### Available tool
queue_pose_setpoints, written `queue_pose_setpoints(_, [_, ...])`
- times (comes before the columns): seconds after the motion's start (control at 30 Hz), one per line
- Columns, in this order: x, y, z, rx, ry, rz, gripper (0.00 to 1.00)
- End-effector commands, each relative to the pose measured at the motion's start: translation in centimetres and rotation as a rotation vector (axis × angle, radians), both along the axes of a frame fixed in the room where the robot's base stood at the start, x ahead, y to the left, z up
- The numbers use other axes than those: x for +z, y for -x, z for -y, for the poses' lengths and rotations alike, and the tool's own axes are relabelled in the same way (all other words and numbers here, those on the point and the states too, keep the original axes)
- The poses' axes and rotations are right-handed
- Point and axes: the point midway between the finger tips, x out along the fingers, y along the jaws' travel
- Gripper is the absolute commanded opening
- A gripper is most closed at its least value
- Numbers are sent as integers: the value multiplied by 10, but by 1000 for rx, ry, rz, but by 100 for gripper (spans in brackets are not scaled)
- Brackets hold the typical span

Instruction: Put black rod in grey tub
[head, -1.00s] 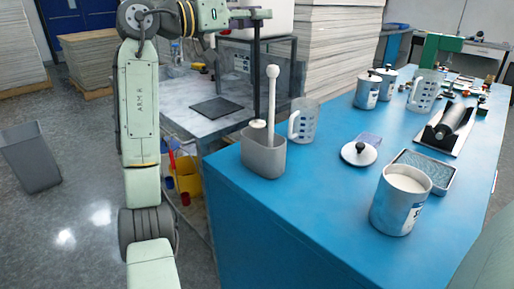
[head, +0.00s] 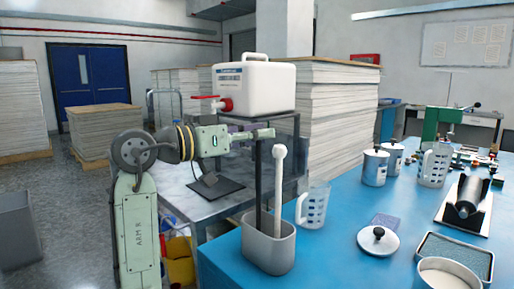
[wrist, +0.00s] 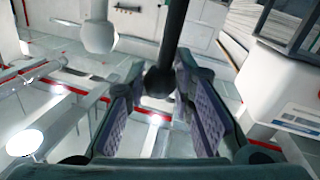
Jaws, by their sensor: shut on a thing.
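The black rod (head: 258,180) hangs upright from my gripper (head: 264,134). In the wrist view my gripper (wrist: 165,100) is shut on the rod's top, where the rod's dark ball end (wrist: 159,80) shows between the finger pads. The grey tub (head: 268,250) stands on the near left corner of the blue table. The rod's lower part reaches down to the tub's opening; its tip is hidden, so I cannot tell how deep it sits. A white rod with a ball top (head: 279,185) stands in the tub, just right of the black rod; its ball (wrist: 97,36) shows in the wrist view.
A clear measuring jug (head: 313,207) stands right of the tub on the blue table (head: 335,255). A lid (head: 378,240) lies further right. A white canister with a red tap (head: 254,88) stands behind my gripper on a grey stand.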

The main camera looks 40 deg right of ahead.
Motion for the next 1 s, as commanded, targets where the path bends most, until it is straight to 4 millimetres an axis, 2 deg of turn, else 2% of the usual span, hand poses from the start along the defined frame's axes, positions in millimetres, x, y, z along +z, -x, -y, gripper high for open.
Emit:
queue_pose_setpoints(0.03, [-9, -1, 0, 0, 0, -3, 0])
queue_pose_setpoints(0.17, [-21, 0, 0, 0, 1, 0, 0])
queue_pose_setpoints(0.57, [-26, 0, 0, 0, 0, 0, 0])
queue_pose_setpoints(0.6, [-26, 0, 0, 0, 0, 0, 24])
queue_pose_setpoints(0.87, [-25, 0, 0, 0, 0, 0, 42])
queue_pose_setpoints(1.0, [-25, 0, 0, 0, 0, 0, 43])
